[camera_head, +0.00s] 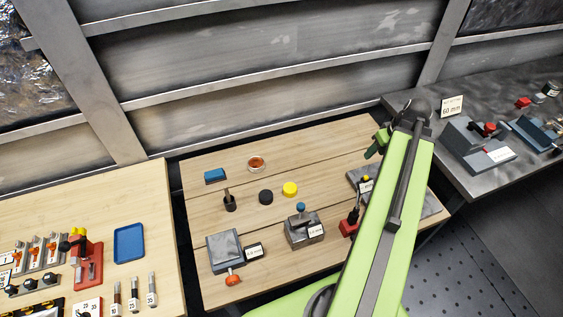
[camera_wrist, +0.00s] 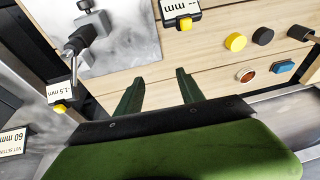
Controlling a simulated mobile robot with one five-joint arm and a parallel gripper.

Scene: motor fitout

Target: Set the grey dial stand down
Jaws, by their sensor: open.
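My gripper (camera_wrist: 160,92) is open and empty, its two green fingers apart above the wooden bench top. It also shows in the head view (camera_head: 376,144), at the far end of my green arm. A grey stand (camera_wrist: 90,28) with a clamp and rod is on a grey metal plate (camera_wrist: 128,42), up and left of my fingers in the wrist view. I take it for the grey dial stand. A readout marked -1.5 mm (camera_wrist: 60,92) is near the rod's lower end. My fingers are clear of the stand. My arm hides most of this area in the head view.
The wooden bench (camera_head: 320,160) holds a yellow disc (camera_head: 290,189), a black disc (camera_head: 266,197), a blue block (camera_head: 215,176) and a grey block with a blue knob (camera_head: 302,229). A grey bench (camera_head: 480,100) stands right. The wooden bench's back middle is clear.

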